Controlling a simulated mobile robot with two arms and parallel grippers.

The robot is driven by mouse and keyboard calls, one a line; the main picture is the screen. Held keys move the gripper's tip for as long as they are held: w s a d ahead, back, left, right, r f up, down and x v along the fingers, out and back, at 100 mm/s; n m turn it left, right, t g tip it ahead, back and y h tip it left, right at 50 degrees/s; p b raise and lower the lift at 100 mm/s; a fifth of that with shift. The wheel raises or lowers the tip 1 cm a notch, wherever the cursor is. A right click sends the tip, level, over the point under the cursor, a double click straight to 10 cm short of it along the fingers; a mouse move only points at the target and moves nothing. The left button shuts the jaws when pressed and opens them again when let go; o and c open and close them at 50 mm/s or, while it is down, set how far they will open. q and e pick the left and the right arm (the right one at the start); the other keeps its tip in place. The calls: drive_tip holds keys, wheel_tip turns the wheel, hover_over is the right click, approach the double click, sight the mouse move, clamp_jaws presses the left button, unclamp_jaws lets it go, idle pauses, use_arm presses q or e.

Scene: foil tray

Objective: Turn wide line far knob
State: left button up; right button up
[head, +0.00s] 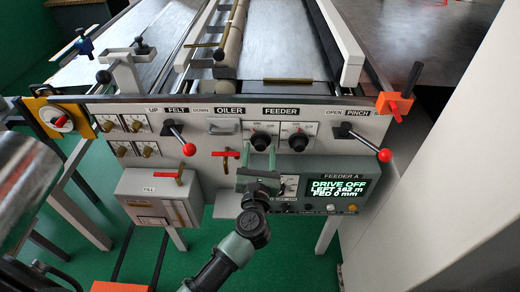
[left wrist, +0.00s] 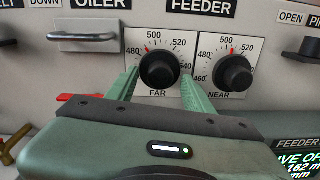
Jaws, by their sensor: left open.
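The feeder's far knob (head: 260,141) is a black round knob on a white scale plate. My left gripper (head: 262,153) is open in front of the panel. In the left wrist view the fingers of my left gripper (left wrist: 160,82) stand one on each side of the far knob, with gaps. Whether the tips reach past the knob's face I cannot tell. My right gripper is not in view.
The near knob (left wrist: 233,73) is close beside the right finger. A red-ball lever (head: 385,155) is on the right, another red-ball lever (head: 189,149) on the left. A red handle (head: 226,154) is left of my gripper. The display box (head: 340,175) sits below right.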

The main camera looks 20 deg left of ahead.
use_arm(q)
drive_tip(key=shift+w, duration=0.2)
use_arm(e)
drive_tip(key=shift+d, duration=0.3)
use_arm(q)
drive_tip(key=shift+c, duration=0.6)
clamp_jaws()
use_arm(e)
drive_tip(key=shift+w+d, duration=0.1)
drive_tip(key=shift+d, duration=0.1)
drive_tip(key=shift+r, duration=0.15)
use_arm(q)
drive_tip(key=shift+r+m+p, duration=0.2)
drive_tip(key=shift+m+p, duration=1.55)
drive_tip(key=shift+m, duration=0.05)
drive_tip(key=shift+f+m+p, duration=0.1)
drive_tip(key=shift+m+p, duration=1.1)
drive_tip(key=shift+m, duration=0.6)
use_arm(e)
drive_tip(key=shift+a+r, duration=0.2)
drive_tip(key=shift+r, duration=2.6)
